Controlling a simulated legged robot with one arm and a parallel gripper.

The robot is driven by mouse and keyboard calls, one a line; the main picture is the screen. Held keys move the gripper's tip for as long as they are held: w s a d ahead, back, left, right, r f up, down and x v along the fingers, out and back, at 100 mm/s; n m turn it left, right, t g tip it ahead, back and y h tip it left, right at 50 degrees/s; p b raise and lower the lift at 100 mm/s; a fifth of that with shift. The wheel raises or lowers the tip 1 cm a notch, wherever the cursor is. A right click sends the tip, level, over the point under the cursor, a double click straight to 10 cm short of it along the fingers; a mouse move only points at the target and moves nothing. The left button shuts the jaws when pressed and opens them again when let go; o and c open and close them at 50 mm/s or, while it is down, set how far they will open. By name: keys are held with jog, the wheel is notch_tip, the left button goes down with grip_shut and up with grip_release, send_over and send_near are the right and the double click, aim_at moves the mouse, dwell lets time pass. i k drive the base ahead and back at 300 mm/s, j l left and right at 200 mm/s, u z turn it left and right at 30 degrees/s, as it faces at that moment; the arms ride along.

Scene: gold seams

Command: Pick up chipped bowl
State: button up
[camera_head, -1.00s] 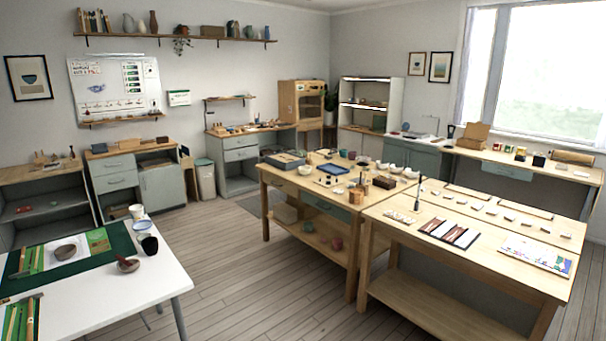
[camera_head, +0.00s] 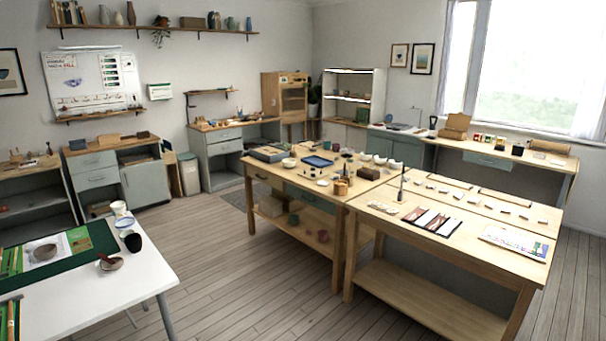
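Several bowls are in view, and I cannot tell at this size which one is chipped. A brown-grey bowl (camera_head: 113,265) with a reddish stick-like piece at it sits near the right edge of the white table. Another brownish bowl (camera_head: 44,252) lies on a printed sheet on the green mat. A small pale bowl (camera_head: 289,162) sits on the left part of the middle wooden table. White bowls (camera_head: 380,160) stand together toward that table's back right. My gripper is not in view.
The white table (camera_head: 140,292) is at the lower left, with a dark cup (camera_head: 133,242) and a pale cup (camera_head: 119,208) on it. Wooden worktables (camera_head: 380,207) fill the middle right. Open wooden floor (camera_head: 235,275) lies between them.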

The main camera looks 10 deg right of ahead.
aim_at(288, 163)
jog(key=i+u, duration=0.2)
jog(key=i, duration=3.65)
jog(key=i+z, duration=0.2)
jog(key=i, duration=0.25)
jog(key=i+j+z, duration=0.15)
jog(key=i, duration=0.3)
jog(key=i+j+z, duration=0.2)
jog(key=i, duration=0.2)
jog(key=i+j+z, duration=0.2)
jog(key=i, duration=0.25)
